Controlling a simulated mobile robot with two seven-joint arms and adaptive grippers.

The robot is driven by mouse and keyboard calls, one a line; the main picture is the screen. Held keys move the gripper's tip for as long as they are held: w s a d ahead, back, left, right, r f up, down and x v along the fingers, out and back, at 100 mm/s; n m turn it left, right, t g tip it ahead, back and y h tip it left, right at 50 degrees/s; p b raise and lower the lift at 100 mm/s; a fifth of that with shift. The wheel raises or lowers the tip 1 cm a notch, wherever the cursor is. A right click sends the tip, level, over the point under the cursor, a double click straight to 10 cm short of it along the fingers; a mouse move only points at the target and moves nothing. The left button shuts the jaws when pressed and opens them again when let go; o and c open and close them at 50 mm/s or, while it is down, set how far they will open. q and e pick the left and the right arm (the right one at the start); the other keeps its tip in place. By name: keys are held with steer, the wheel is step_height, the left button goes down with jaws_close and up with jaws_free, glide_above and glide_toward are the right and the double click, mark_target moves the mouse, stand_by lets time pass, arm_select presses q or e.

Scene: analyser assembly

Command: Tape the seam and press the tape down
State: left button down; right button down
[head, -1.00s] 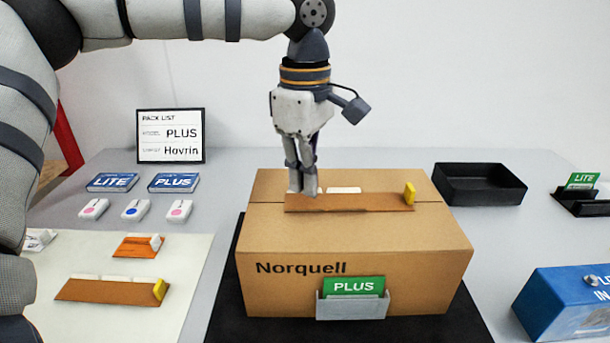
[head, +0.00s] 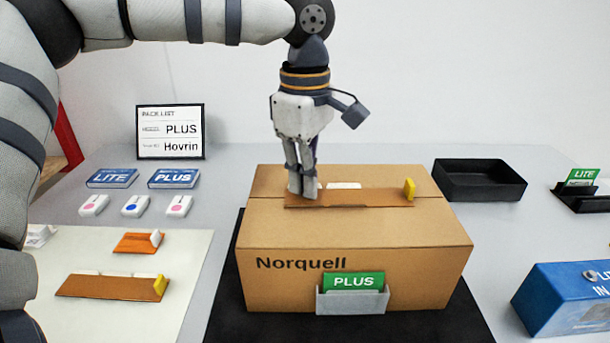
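A closed cardboard box (head: 350,240) marked Norquell stands on a black mat (head: 225,300). A brown tape strip (head: 365,198) with a yellow tab (head: 409,190) at its right end lies along the box top. A white piece (head: 344,186) shows behind the strip. My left gripper (head: 303,194) points straight down at the strip's left end, its fingers close together and seemingly touching it. The fingertips hide that part of the strip, and I cannot tell whether anything is between them. My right gripper is not in view.
A pale sheet at left holds another brown strip (head: 112,287) and a short orange strip (head: 138,243). Blue LITE and PLUS boxes and several white pieces lie behind.

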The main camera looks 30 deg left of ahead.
mark_target(345, 197)
arm_select(q)
steer(key=shift+f, duration=0.4)
stand_by(0.5)
steer(key=shift+r, duration=3)
